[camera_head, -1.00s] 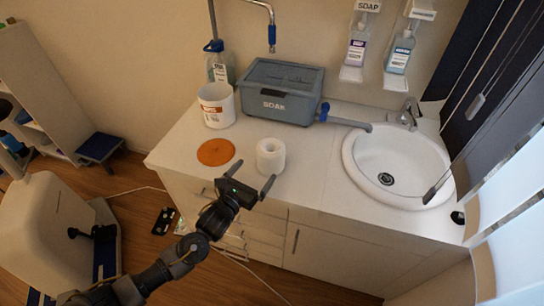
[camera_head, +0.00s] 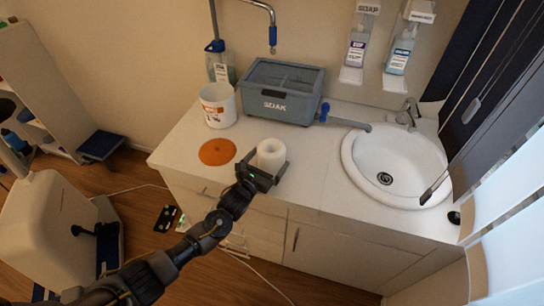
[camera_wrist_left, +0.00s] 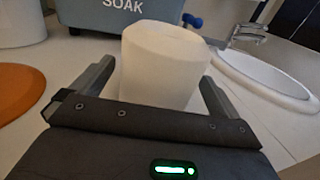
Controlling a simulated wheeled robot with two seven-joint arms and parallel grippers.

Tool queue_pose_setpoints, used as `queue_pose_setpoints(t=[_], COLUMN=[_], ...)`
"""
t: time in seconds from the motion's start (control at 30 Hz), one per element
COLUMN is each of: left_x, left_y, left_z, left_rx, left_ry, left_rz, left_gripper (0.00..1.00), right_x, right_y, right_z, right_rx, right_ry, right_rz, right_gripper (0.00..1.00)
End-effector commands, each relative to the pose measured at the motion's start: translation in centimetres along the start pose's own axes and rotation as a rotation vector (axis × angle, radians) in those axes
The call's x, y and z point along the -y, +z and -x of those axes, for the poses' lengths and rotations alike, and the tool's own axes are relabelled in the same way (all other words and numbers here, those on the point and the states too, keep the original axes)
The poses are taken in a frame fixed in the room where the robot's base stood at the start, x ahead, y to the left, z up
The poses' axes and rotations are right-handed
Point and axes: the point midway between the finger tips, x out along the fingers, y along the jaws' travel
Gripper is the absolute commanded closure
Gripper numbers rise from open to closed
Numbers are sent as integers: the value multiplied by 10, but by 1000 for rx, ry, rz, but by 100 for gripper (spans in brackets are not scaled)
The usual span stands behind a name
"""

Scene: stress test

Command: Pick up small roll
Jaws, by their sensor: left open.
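The small white roll (camera_head: 270,154) stands upright on the white counter, between the orange disc and the sink. In the left wrist view the roll (camera_wrist_left: 163,62) fills the middle, between my two fingers. My left gripper (camera_head: 266,164) is open, with one finger on each side of the roll. In the left wrist view a gap shows between the roll and the gripper's fingers (camera_wrist_left: 155,95), mainly at the left. The roll's lower front is hidden by the gripper body. My right gripper is not in view.
An orange disc (camera_head: 217,152) lies left of the roll. A white bucket (camera_head: 217,106) and a grey SOAK box (camera_head: 283,92) stand behind. The sink (camera_head: 392,165) is to the right. Bare counter (camera_head: 312,171) lies between roll and sink.

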Motion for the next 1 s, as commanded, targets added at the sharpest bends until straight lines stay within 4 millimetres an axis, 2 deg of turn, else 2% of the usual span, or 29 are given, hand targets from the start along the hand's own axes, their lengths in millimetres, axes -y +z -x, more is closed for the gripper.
queue_pose_setpoints(t=[0.07, 0.43, 0.77, 0.87, 1.0], left_x=[0, 0, 0, 0, 0], left_y=[0, 0, 3, 8, 27], left_z=[0, 0, 0, 0, 0], left_rx=[0, -1, 2, 3, 7], left_ry=[0, -1, -1, -1, -3], left_rz=[0, 0, 0, -1, -1], left_gripper=[0, 47, 47, 47, 47], right_x=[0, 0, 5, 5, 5], right_y=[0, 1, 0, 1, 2], right_z=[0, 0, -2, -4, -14], right_rx=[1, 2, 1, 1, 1], right_ry=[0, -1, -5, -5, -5], right_rz=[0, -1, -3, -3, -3], right_gripper=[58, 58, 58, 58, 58])
